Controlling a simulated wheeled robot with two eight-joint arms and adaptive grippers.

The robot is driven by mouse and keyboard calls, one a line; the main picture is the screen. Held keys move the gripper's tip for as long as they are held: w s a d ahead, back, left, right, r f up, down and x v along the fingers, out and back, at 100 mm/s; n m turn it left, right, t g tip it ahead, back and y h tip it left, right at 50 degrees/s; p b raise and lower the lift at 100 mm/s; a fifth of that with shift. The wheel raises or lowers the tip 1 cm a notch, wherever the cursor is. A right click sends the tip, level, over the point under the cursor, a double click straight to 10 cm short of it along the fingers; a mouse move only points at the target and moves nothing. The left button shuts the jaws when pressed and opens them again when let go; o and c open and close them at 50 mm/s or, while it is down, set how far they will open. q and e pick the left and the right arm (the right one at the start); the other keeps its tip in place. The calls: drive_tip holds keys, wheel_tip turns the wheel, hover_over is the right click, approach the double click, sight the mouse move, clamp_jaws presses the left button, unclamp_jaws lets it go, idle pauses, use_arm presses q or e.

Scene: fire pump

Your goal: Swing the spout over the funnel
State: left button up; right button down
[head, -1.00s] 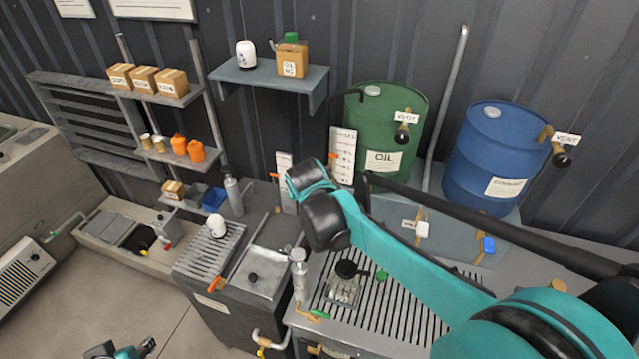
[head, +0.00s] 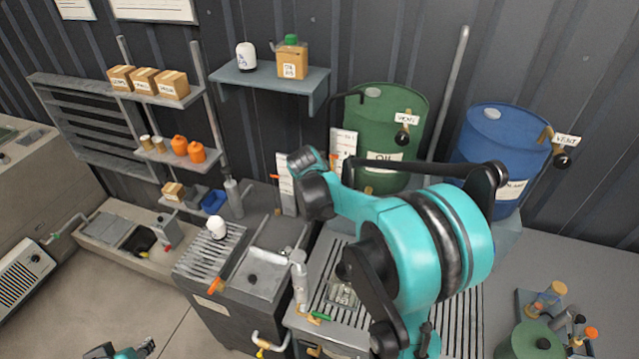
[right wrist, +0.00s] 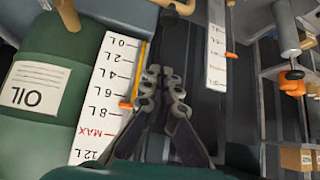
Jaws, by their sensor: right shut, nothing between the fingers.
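A pale spout (head: 270,255) on an upright grey post (head: 300,283) points left over the metal basin (head: 258,283) in the head view. I cannot make out a clear funnel; a clear vessel (head: 342,295) on the slatted tray is partly hidden by my right arm. My right gripper (right wrist: 164,78) is shut and empty in the right wrist view, in front of the wall gauges and touching nothing that I can see. My left gripper (head: 122,352) is only partly in view at the bottom edge, far from the spout, and its jaws are unclear.
A green oil drum (head: 385,115) and a blue drum (head: 492,140) stand behind my right arm. A wall shelf (head: 270,78) holds a jug and a canister. A scale board (right wrist: 105,85) is close to my right gripper. A green container (head: 528,342) stands at lower right.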

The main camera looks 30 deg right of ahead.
drive_tip(key=f, duration=0.2)
drive_tip(key=w+d+f, duration=0.1)
drive_tip(key=f, duration=0.4)
drive_tip(key=shift+w+d+f, duration=0.2)
drive_tip(key=shift+w+d, duration=0.05)
drive_tip(key=shift+w, duration=0.1)
drive_tip(key=shift+f, duration=0.1)
drive_tip(key=shift+w, duration=0.1)
drive_tip(key=shift+a, duration=0.1)
